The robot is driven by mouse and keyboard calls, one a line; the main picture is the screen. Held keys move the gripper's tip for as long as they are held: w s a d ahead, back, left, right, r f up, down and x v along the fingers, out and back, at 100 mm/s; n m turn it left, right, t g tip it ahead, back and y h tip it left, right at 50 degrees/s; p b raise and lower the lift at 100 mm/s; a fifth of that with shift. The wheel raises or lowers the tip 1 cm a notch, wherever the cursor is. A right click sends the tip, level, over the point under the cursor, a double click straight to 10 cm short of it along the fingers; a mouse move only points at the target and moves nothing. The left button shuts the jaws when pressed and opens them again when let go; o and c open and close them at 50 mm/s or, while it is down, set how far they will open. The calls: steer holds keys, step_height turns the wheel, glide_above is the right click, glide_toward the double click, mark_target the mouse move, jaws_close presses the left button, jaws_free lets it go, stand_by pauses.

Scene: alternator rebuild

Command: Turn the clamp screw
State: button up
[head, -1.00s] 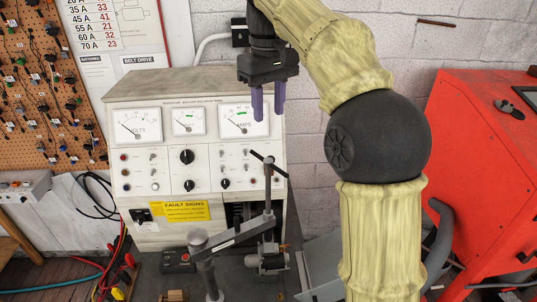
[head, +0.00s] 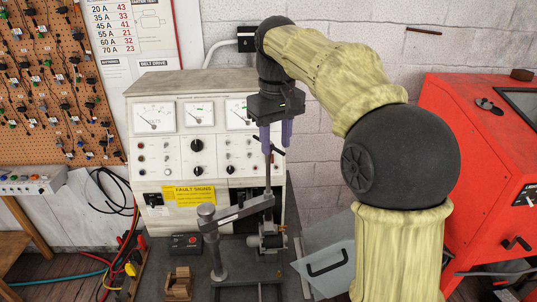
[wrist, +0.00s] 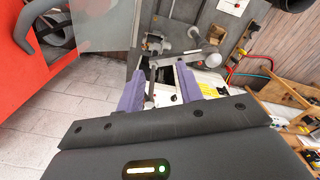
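The clamp screw (head: 268,177) is a thin upright rod with a crossbar handle that has dark ends. It stands in the arm of a grey bench clamp (head: 240,211), above a small alternator-like unit (head: 268,241). My gripper (head: 276,151) points down with its two purple fingers apart, at the top of the screw by the crossbar. The fingers partly hide the crossbar. In the wrist view my gripper (wrist: 160,68) is open, and the screw's handle (wrist: 149,104) shows between the fingers. I cannot tell whether a finger touches it.
A white test panel (head: 192,150) with dials and knobs stands close behind the clamp. A small control box (head: 185,243) and a wooden block (head: 179,284) are left of it. A red cabinet (head: 455,140) stands at the right, and a grey panel with a black handle (head: 328,263) stands nearer.

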steer(key=s+d+f+m+b, duration=0.1)
steer(key=s+d+f, duration=0.2)
steer(key=s+f, duration=0.3)
steer(key=s+d+f+m+t+b, duration=0.1)
steer(key=s+f, duration=0.4)
steer(key=f, duration=0.9)
steer(key=s+d+f+m+t+b, duration=0.1)
steer(key=s+d+f+m, duration=0.2)
steer(key=f, duration=0.6)
steer(key=s+d, duration=0.2)
steer(key=s, duration=0.1)
steer(key=shift+s+d+f+b, duration=0.3)
steer(key=shift+f+b, duration=0.1)
